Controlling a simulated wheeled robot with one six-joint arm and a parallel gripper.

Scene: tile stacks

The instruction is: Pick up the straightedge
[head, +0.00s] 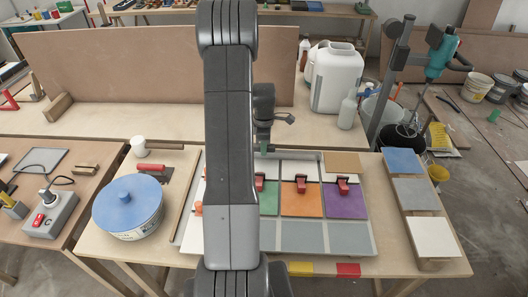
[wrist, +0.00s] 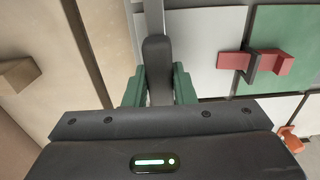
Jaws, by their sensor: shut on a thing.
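My gripper (wrist: 158,92), with green fingers, is shut on a dark rounded grip in the wrist view. A pale grey metal strip runs from this grip to the top edge, and I take the two as the straightedge (wrist: 156,62). Its far end is out of view. In the head view my gripper (head: 265,149) is over the back edge of the tile tray, partly behind my arm. The straightedge cannot be made out there. I cannot tell from these frames whether it touches the surface below.
The tray (head: 374,240) holds green (head: 268,204), orange (head: 302,200) and purple tiles (head: 346,206) with red clips. A blue-lidded bucket (head: 128,210) stands left. Tile stacks (head: 410,190) stand right. A white jug (head: 335,75) and a bottle (head: 347,110) stand on the bench behind.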

